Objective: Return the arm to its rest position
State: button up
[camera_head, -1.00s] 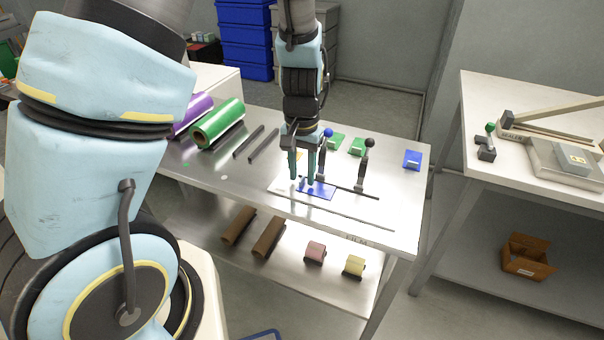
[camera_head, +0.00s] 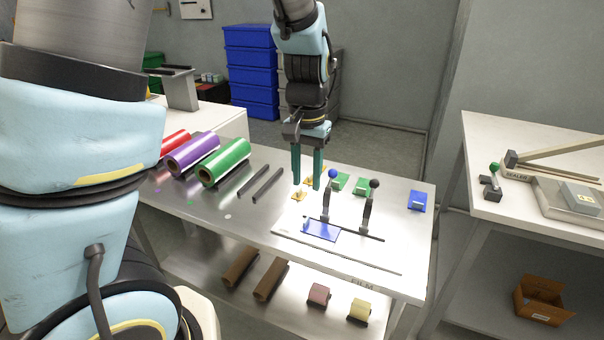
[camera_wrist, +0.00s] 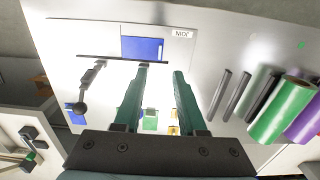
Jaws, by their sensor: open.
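My gripper (camera_head: 307,168) hangs from my arm above the metal table (camera_head: 240,205), its two green fingers pointing down, apart and with nothing between them. It is behind and above a blue film sheet (camera_head: 321,231) on the white plate. In the wrist view the parted fingers (camera_wrist: 157,75) reach over the table, with the blue sheet (camera_wrist: 142,48) beyond their tips. A lever with a blue knob (camera_head: 333,174) stands upright close to the right of the fingers. A lever with a black knob (camera_head: 374,184) stands further right.
Green (camera_head: 224,163), purple (camera_head: 193,154) and red (camera_head: 175,143) rolls lie on the table's left. Two dark bars (camera_head: 261,183) lie beside them. A side table (camera_head: 550,225) with a sealer (camera_head: 540,180) stands at right. Blue crates (camera_head: 250,70) are stacked behind.

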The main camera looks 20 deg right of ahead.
jog(key=w+a+r+n+t, duration=0.1)
jog(key=a+n, duration=0.6)
jog(key=a, duration=1.8)
jog(key=shift+a+r+t, duration=0.15)
jog(key=shift+r+t, duration=0.1)
jog(key=shift+t, duration=0.05)
jog(key=shift+w, duration=0.15)
